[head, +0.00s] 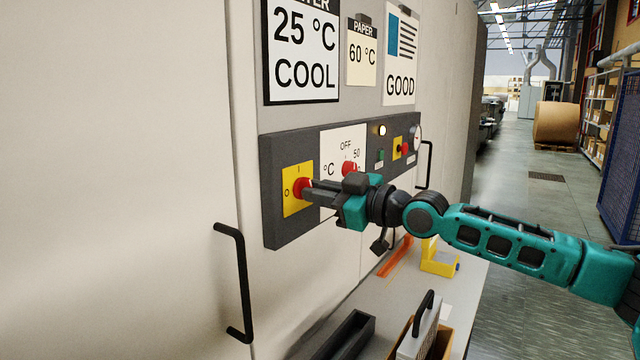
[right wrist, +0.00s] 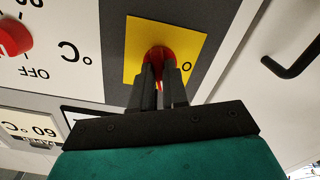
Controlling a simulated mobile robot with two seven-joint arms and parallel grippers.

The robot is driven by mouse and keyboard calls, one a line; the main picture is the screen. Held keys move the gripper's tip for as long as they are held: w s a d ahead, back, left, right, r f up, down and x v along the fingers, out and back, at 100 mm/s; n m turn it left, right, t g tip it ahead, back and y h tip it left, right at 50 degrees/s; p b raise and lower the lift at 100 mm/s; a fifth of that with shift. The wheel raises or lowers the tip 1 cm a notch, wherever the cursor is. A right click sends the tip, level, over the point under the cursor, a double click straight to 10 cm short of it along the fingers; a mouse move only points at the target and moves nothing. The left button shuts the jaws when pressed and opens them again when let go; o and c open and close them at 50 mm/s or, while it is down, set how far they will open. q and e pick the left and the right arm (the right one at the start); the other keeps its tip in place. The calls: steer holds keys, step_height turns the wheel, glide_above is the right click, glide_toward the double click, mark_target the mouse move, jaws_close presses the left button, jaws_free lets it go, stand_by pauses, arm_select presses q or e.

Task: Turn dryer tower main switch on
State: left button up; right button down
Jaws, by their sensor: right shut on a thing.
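The main switch is a red rotary knob (head: 305,187) on a yellow plate (head: 291,201) marked O and I, at the left end of the dark control panel (head: 272,150). My right gripper (head: 308,192) is at the knob. In the right wrist view its two fingers (right wrist: 158,88) are closed around the red knob (right wrist: 159,56), in front of the yellow plate (right wrist: 190,40). The fingers hide part of the knob, so its exact angle is hard to tell. My left gripper is not in view.
A temperature dial (head: 348,168) sits right of the switch, with a lit lamp (head: 382,130) and a smaller red switch (head: 405,148) further right. A black door handle (head: 240,285) stands out at the lower left. A bench (head: 385,300) below holds a yellow object (head: 438,262) and trays.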

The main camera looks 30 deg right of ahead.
steer(key=m, duration=0.4)
steer(key=shift+p, duration=0.4)
steer(key=shift+m, duration=0.3)
steer(key=c, duration=1.1)
jaws_free()
steer(key=shift+c, duration=0.2)
